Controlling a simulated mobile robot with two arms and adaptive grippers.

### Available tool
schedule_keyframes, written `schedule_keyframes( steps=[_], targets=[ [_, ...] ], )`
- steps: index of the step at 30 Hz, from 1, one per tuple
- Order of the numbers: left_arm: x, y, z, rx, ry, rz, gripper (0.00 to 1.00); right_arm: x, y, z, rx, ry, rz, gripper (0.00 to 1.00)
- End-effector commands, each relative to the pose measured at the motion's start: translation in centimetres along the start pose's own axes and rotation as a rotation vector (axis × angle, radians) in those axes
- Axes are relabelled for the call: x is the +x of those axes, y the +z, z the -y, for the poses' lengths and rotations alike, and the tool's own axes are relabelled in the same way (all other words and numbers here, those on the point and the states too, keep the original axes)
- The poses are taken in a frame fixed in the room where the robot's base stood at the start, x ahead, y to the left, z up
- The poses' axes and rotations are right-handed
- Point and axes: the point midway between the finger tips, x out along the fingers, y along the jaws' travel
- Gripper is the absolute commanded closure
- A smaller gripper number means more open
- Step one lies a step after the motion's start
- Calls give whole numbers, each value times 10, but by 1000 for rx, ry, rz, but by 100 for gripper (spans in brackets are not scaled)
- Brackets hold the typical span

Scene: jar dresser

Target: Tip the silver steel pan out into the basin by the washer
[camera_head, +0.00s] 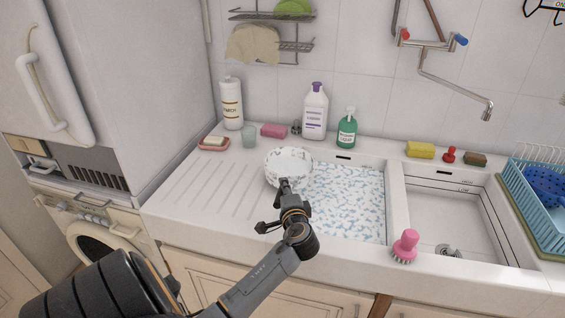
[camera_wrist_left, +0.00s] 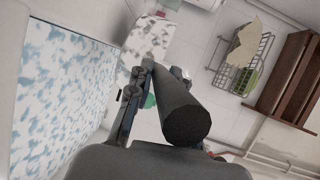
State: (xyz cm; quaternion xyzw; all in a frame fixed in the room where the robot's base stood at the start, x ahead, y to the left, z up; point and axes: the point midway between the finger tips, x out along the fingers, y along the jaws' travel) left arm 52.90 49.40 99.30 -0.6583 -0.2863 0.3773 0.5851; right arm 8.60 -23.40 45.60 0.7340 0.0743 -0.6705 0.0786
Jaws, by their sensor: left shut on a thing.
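The silver steel pan (camera_head: 288,165) is above the left edge of the left basin, partly over the ribbed drainboard. It looks pale and mottled, and I cannot tell its contents from reflections. My left gripper (camera_head: 286,186) is shut on its handle. In the left wrist view the pan (camera_wrist_left: 150,38) is beyond the dark handle (camera_wrist_left: 183,105) and my gripper (camera_wrist_left: 146,88). The basin by the washer (camera_head: 345,200) holds a white and blue speckled surface, also seen in the left wrist view (camera_wrist_left: 60,95). The washer (camera_head: 95,235) stands at left. My right gripper is out of view.
Behind the basin stand a white bottle (camera_head: 315,112), a green bottle (camera_head: 347,130) and a pink sponge (camera_head: 273,130). A glass (camera_head: 249,137) is on the left. A pink brush (camera_head: 405,245) sits on the front rim between basins. The right basin (camera_head: 445,215) looks empty.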

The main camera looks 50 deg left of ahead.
Motion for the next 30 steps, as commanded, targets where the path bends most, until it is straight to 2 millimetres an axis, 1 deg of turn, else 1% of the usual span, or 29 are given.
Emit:
schedule_keyframes(
  steps=[1,26,30],
  targets=[
    [0,-3,4,13,-16,0,100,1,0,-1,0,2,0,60],
    [-12,-36,-2,279,-112,43,100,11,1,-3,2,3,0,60],
    [-14,-41,1,315,-125,49,100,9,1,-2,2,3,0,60]
  ],
)
